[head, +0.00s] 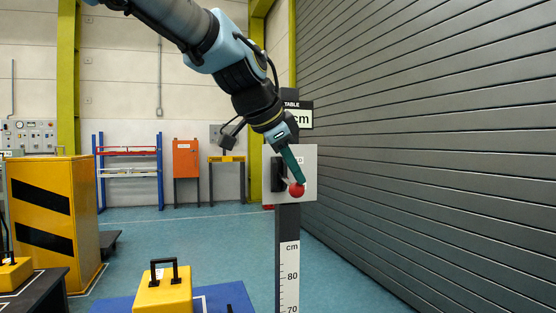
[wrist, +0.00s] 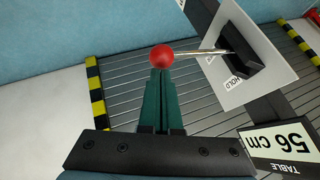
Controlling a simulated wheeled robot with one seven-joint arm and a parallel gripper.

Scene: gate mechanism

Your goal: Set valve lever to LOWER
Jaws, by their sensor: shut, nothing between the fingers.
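The valve lever is a thin metal rod (wrist: 205,52) with a red ball knob (head: 297,189), which also shows in the wrist view (wrist: 162,56). In the head view the knob is right of and slightly below the black lever housing (head: 277,174). The housing sits on a pale plate (head: 309,160) on a dark post; in the wrist view the plate (wrist: 275,73) carries a HOLD label (wrist: 234,82). My gripper (head: 300,181) has green fingers, shut and empty, with tips at the knob. In the wrist view the tips (wrist: 161,71) end right at the ball; contact cannot be told.
A TABLE sign (wrist: 283,144) reads 56 cm. The post carries a cm scale (head: 289,275). A grey slatted shutter (head: 430,130) stands at the right. A yellow block with a handle (head: 163,291) is at the front. The floor behind is open.

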